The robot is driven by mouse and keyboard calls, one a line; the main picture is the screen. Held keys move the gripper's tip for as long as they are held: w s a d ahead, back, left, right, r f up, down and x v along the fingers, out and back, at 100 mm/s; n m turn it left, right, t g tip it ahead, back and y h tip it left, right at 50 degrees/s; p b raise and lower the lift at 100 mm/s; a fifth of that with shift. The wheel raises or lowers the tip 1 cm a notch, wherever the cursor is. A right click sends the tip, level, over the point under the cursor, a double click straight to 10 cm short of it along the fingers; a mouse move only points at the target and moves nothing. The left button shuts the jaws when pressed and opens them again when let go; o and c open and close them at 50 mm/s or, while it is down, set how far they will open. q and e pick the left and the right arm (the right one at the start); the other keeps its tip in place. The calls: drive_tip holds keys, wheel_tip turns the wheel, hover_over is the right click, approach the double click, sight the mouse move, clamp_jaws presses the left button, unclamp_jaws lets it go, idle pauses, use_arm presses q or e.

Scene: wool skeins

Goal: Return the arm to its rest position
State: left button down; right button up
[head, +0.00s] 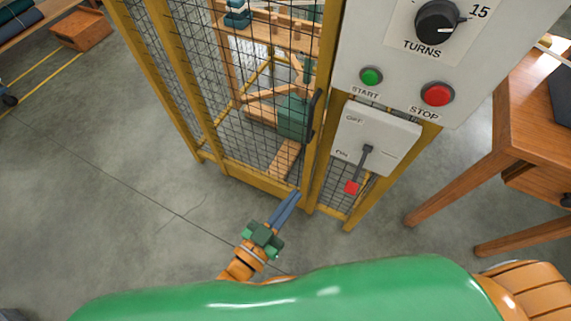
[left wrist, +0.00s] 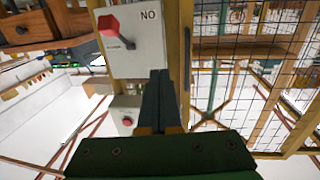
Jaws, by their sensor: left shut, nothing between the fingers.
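My left gripper (head: 287,207) is shut and empty, its blue-grey fingers together, in front of the yellow-framed mesh cage near the foot of its door post. The fingers also show in the left wrist view (left wrist: 161,95), pointing toward the switch box and the post. The switch box (head: 374,140) carries a lever with a red knob (head: 351,187), which hangs down on the ON side in the head view. The lever's red knob shows in the left wrist view (left wrist: 108,25). The gripper looks apart from the lever. My right gripper is not in view.
The control panel (head: 400,75) has a TURNS dial (head: 437,21), a green START button (head: 371,76) and a red STOP button (head: 437,94). A black handle (head: 315,115) is on the mesh door (head: 215,90). A wooden table (head: 530,130) stands at right.

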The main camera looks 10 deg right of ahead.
use_arm(q)
drive_tip(key=s+a+f+n+g+y+p, duration=0.2)
drive_tip(key=s+a+f+g+y, duration=0.25)
drive_tip(key=a+f, duration=0.5)
drive_tip(key=s+a+f+n+g+y+p, duration=0.25)
drive_tip(key=a+f+y, duration=0.35)
drive_tip(key=f, duration=0.6)
drive_tip(key=s+a+f+g, duration=0.2)
drive_tip(key=s+a, duration=0.1)
drive_tip(key=s, duration=0.4)
drive_tip(key=s+a+f+n+g+y+p, duration=0.1)
drive_tip(key=s+a+f+g, duration=0.1)
drive_tip(key=s, duration=0.5)
drive_tip(key=a+g, duration=0.1)
drive_tip(key=a, duration=0.1)
drive_tip(key=shift+s+a+f, duration=0.3)
drive_tip(key=shift+w+n+y, duration=0.1)
drive_tip(key=shift+n+y, duration=0.15)
